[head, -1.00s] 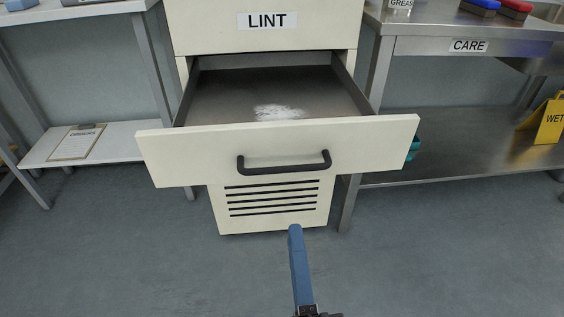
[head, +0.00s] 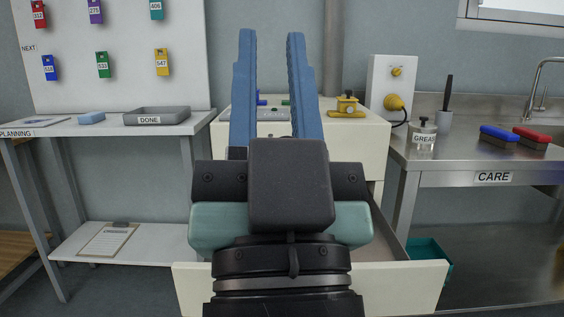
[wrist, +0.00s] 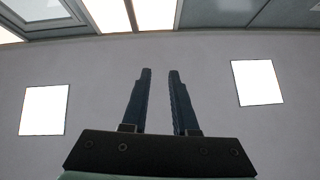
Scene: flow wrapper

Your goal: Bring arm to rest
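My gripper (head: 270,85) points upward in the middle of the head view, in front of the cream cabinet. Its two long blue fingers stand apart with nothing between them. In the wrist view my gripper (wrist: 160,85) also shows a clear gap between its fingers, with the ceiling behind them. The cream cabinet's drawer (head: 408,285) is pulled out below and behind my wrist. My arm hides most of the drawer's inside and its handle.
A table with a grey DONE tray (head: 157,116) stands at left under a tag board (head: 115,85). A steel CARE bench (head: 480,163) at right bears a grease pot (head: 423,135) and brushes.

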